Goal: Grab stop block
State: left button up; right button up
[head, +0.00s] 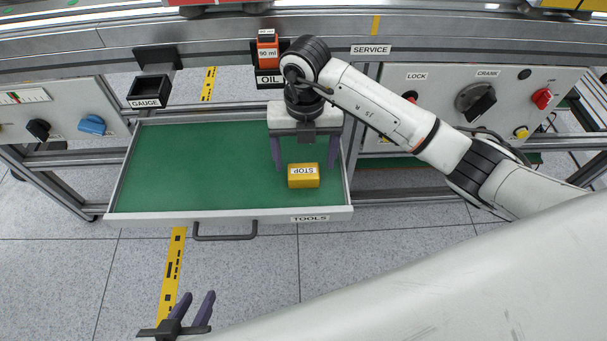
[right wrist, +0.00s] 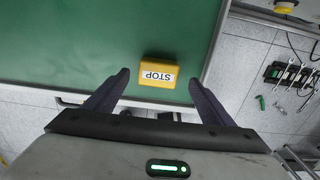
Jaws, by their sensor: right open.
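The yellow stop block (head: 303,176), with a white STOP label, lies on the green floor of the open drawer (head: 230,214), near its front right corner. My right gripper (head: 305,164) points down into the drawer, open, just behind the block in the head view. In the right wrist view (right wrist: 158,78) the block (right wrist: 158,74) shows between the two spread fingertips, with a gap on each side. I cannot tell the height of the fingertips over the drawer floor. My left gripper (head: 197,297) is empty, fingers apart, in front of the drawer at the bottom.
The drawer's other floor is bare green. A GAUGE holder (head: 149,91) and an OIL holder (head: 269,78) stand behind it. A panel with a crank knob (head: 476,101) and a red switch (head: 542,98) is at right. Tools (right wrist: 292,76) show at right in the wrist view.

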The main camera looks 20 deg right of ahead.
aim_at(303, 171)
notch_tip(303, 171, down, 5)
jog(key=shift+a+r+b, duration=0.1)
jog(key=shift+a+b, duration=0.05)
jog(key=shift+b, duration=0.15)
jog(key=c, duration=1.3)
notch_tip(303, 171, up, 10)
jog(key=shift+p, duration=0.7)
